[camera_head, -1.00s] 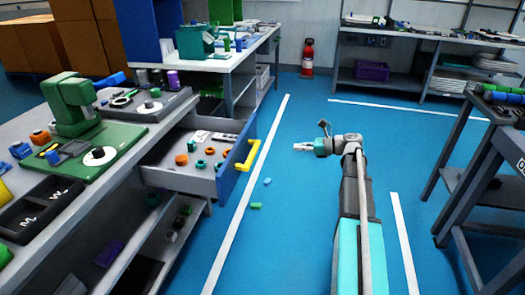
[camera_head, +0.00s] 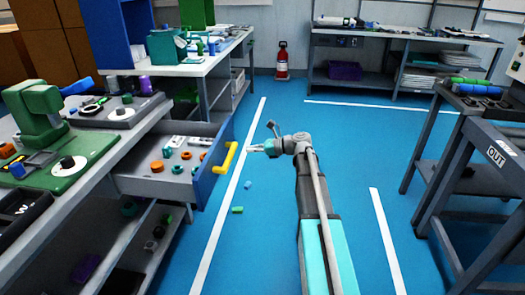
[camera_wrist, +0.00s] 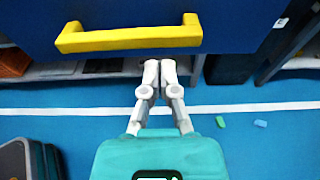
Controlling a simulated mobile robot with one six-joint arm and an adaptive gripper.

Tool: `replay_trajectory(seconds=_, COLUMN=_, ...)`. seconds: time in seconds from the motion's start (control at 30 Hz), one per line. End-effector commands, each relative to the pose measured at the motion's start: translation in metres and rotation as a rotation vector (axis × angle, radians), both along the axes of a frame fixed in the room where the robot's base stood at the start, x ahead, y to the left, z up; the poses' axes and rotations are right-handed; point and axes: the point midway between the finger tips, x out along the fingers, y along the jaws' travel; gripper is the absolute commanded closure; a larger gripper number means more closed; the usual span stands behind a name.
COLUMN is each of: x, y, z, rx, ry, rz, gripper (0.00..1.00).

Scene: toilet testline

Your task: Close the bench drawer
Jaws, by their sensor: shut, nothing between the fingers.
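The bench drawer (camera_head: 172,186) stands pulled out from the left workbench, with several small orange, teal and grey parts inside. Its blue front (camera_head: 212,178) carries a yellow bar handle (camera_head: 231,157). In the wrist view the blue front (camera_wrist: 150,25) fills the top, and the yellow handle (camera_wrist: 130,38) spans the upper left and middle. My gripper (camera_head: 250,149) is just right of the handle in the head view. In the wrist view my gripper (camera_wrist: 160,64) is shut and empty, its fingertips close below the handle. I cannot tell whether they touch the drawer.
A green part (camera_head: 238,210) and a blue part (camera_head: 248,185) lie on the blue floor near the white line. A dark shelf (camera_wrist: 60,70) shows below the drawer. A dark table stands at the right (camera_head: 478,110). The floor between is open.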

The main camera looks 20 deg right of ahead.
Motion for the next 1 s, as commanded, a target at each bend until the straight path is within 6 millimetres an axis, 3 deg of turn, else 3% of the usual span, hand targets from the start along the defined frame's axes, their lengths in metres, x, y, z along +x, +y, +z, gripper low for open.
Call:
replay_trajectory(seconds=0.2, x=0.014, y=0.025, z=-0.007, rx=0.000, ry=0.000, rz=0.002, gripper=1.00)
replay_trajectory(seconds=0.4, x=0.020, y=0.036, z=-0.009, rx=0.000, ry=0.000, rz=0.000, gripper=1.00)
replay_trajectory(seconds=1.0, x=0.022, y=0.038, z=-0.009, rx=0.000, ry=0.000, rz=-0.002, gripper=1.00)
